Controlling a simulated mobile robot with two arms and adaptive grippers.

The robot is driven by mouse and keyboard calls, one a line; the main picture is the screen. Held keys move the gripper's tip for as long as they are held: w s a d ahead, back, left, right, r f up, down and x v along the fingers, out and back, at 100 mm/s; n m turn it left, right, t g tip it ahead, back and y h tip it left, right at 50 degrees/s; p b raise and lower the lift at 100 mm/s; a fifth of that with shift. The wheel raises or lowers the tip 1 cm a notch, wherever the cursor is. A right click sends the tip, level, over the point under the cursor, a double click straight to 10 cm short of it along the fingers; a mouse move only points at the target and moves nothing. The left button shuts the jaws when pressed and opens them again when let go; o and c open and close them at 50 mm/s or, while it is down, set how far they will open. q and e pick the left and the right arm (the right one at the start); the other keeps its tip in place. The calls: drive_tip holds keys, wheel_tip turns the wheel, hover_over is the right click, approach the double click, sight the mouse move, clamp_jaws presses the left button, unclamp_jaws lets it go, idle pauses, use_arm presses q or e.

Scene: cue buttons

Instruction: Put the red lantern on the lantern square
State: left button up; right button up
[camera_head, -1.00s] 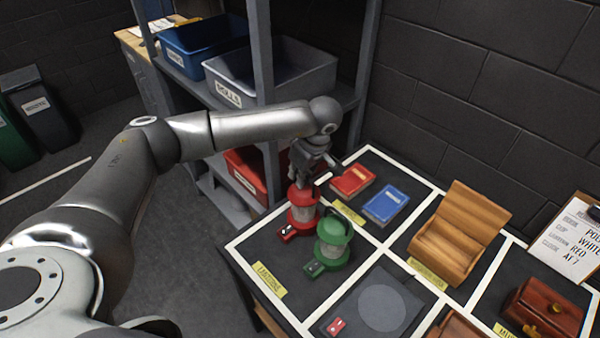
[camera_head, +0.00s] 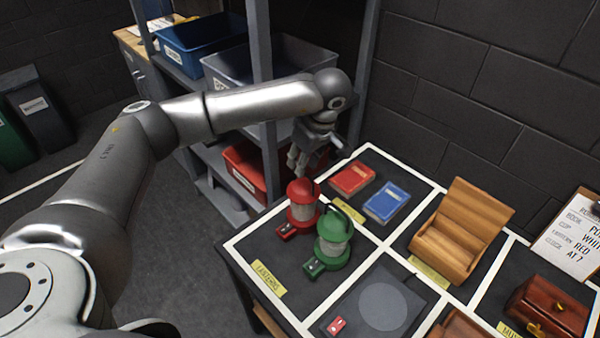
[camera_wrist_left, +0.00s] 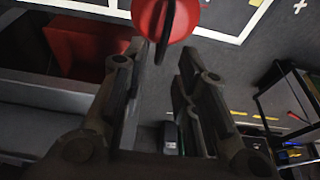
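The red lantern (camera_head: 303,207) stands upright on the table, inside the white-lined area with the yellow "LANTERNS" label (camera_head: 268,279). A green lantern (camera_head: 333,240) stands just in front of it and to the right. My left gripper (camera_head: 299,163) is just above and behind the red lantern, apart from it. In the left wrist view its fingers (camera_wrist_left: 158,85) are spread with nothing between them, and the red lantern's top and dark handle (camera_wrist_left: 163,20) show beyond the fingertips. My right gripper is not in view.
Red and blue books (camera_head: 385,203), a wooden stand (camera_head: 455,240) and a brown box (camera_head: 545,308) fill other areas. A shelf with bins (camera_head: 203,40) stands behind my arm.

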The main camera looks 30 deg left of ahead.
use_arm(q)
drive_tip(key=b+v, duration=0.1)
drive_tip(key=v, duration=0.5)
drive_tip(key=shift+b, duration=0.3)
drive_tip(key=shift+s+d+r, duration=0.1)
drive_tip(key=shift+d+r, duration=0.05)
drive_tip(key=shift+r, duration=0.4)
